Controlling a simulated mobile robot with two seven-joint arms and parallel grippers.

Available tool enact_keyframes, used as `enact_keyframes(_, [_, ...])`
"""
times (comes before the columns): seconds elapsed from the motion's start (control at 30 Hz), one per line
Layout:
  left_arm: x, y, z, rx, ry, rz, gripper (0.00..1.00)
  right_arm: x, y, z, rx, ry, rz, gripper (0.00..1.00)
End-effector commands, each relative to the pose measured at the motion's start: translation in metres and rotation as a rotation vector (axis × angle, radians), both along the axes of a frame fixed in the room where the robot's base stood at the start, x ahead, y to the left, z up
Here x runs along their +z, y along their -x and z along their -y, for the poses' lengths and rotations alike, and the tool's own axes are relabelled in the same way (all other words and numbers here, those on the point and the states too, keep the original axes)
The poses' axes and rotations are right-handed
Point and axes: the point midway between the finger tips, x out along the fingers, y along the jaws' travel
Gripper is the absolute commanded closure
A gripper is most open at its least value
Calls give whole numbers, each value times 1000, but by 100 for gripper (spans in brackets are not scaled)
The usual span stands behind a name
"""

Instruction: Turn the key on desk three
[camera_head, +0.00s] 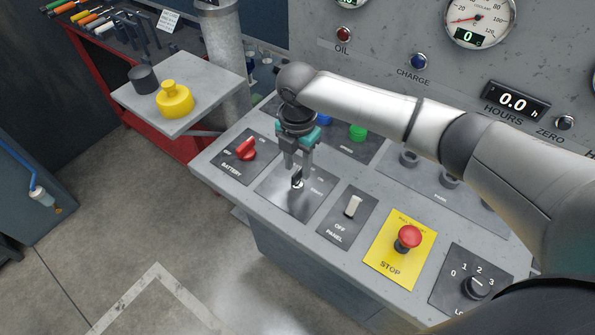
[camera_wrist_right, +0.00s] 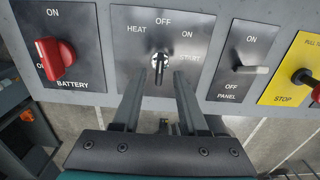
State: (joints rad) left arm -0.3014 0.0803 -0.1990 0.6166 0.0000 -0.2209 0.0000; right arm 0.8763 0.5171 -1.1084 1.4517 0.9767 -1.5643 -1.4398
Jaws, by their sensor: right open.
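The key (camera_head: 297,183) is a small dark key in a round silver switch on a dark plate of the sloping desk. In the right wrist view the key (camera_wrist_right: 159,73) stands upright in the picture, below the OFF label, with HEAT at left and ON and START at right. My right gripper (camera_head: 297,170) points down over the key plate. In the right wrist view the right gripper (camera_wrist_right: 160,76) is open, with one finger on each side of the key and gaps visible. Whether the fingertips reach key depth is unclear. My left gripper is not in view.
A red BATTERY knob (camera_head: 246,149) is left of the key. A side shelf (camera_head: 205,83) holds a yellow object (camera_head: 174,99) and a dark cylinder (camera_head: 143,79).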

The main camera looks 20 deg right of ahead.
Motion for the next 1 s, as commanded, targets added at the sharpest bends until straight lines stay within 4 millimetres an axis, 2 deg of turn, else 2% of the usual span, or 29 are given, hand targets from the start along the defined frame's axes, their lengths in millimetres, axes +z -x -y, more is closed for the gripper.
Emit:
enact_keyframes(0.1, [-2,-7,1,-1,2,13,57,-17,1,0,0,0,-2,57])
enact_keyframes(0.2, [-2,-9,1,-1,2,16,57,-24,0,0,1,0,-1,57])
enact_keyframes(0.57, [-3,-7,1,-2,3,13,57,-28,0,0,1,0,0,59])
enact_keyframes(0.9, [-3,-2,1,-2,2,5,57,-28,0,0,1,0,0,97])
enact_keyframes(0.93, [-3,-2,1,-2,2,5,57,-28,0,0,0,0,0,100])
enact_keyframes(1.0, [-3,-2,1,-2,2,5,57,-28,0,0,0,0,0,100])
